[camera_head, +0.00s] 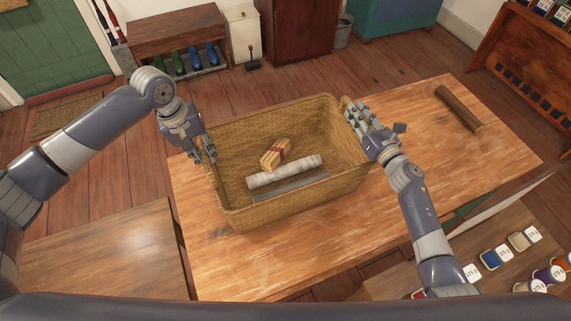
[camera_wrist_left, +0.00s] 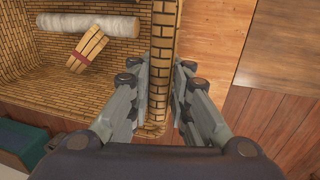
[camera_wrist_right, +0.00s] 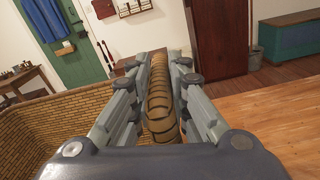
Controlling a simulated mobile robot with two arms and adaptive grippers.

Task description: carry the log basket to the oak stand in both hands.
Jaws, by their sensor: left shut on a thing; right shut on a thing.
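The log basket (camera_head: 295,198) is a wide woven basket on the wooden table, or just above it; I cannot tell which. Inside lie a pale birch log (camera_head: 284,172), a tied bundle of kindling (camera_head: 275,156) and a grey flat bar (camera_head: 290,187). My left gripper (camera_head: 208,156) is shut on the basket's left rim, and the rim runs between its fingers in the left wrist view (camera_wrist_left: 163,70). My right gripper (camera_head: 352,113) is shut on the right side's rim or handle, a wrapped bar in the right wrist view (camera_wrist_right: 160,100). I cannot pick out the oak stand for certain.
The table (camera_head: 420,150) has bare room around the basket. A dark brown log (camera_head: 458,108) lies at its right end. A lower wooden surface (camera_head: 110,250) is at the front left. Several small paint pots (camera_head: 495,257) stand at the front right. A bench with boots (camera_head: 180,40) is behind.

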